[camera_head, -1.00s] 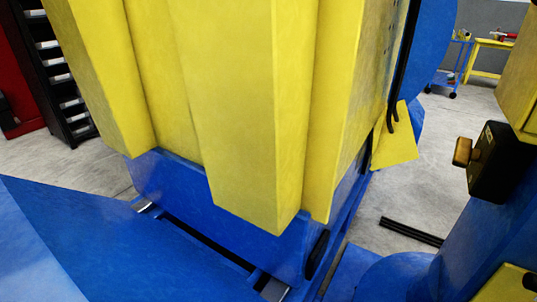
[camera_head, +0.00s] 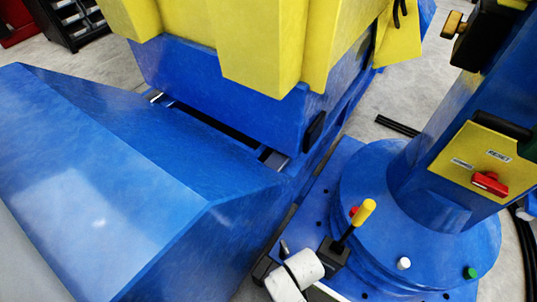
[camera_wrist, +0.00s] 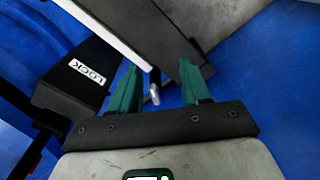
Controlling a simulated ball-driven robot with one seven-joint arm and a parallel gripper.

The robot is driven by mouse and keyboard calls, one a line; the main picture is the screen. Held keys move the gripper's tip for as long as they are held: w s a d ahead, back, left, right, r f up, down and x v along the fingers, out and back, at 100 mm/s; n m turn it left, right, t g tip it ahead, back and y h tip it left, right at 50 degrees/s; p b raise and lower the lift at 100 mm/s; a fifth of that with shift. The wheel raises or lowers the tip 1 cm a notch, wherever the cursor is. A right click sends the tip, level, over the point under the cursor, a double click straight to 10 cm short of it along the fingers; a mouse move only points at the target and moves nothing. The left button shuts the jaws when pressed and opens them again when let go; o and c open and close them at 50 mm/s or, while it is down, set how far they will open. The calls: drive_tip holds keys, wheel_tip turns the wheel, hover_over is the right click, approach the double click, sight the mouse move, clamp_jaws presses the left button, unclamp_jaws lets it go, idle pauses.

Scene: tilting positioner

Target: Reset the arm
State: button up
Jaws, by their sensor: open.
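My gripper (camera_wrist: 160,84) shows in the wrist view with two green fingers spread apart and nothing clasped between them. A small metal pin (camera_wrist: 155,88) shows between the fingers; I cannot tell whether it touches either one. A black block marked LOCK (camera_wrist: 75,78) is just left of the fingers. In the head view, a lever with a yellow handle (camera_head: 353,224) leans up from a black base beside the round blue pedestal. White parts of my arm (camera_head: 296,274) are at the bottom edge, left of the lever. I cannot make out my fingers in the head view.
The positioner's large blue base (camera_head: 120,190) fills the left, with its yellow body (camera_head: 250,50) above. A blue column (camera_head: 445,150) carries a yellow panel with a red switch (camera_head: 490,183). White and green buttons sit on the pedestal (camera_head: 375,160). Grey floor shows at upper right.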

drive_tip(key=s+d+r+m, duration=0.2)
drive_tip(key=s+d+r, duration=0.2)
drive_tip(key=d+r, duration=0.25)
drive_tip(key=s+d+r+m+t, duration=0.1)
drive_tip(key=s+d+r, duration=0.2)
drive_tip(key=d+r, duration=0.35)
drive_tip(key=s+d+r+m, duration=0.2)
drive_tip(key=s+d+r, duration=0.2)
drive_tip(key=d+r, duration=0.25)
wheel_tip(320, 180, up, 25)
drive_tip(key=p, duration=2.3)
drive_tip(key=shift+s+p, duration=0.25)
drive_tip(key=shift+p, duration=0.1)
drive_tip(key=shift+a, duration=0.15)
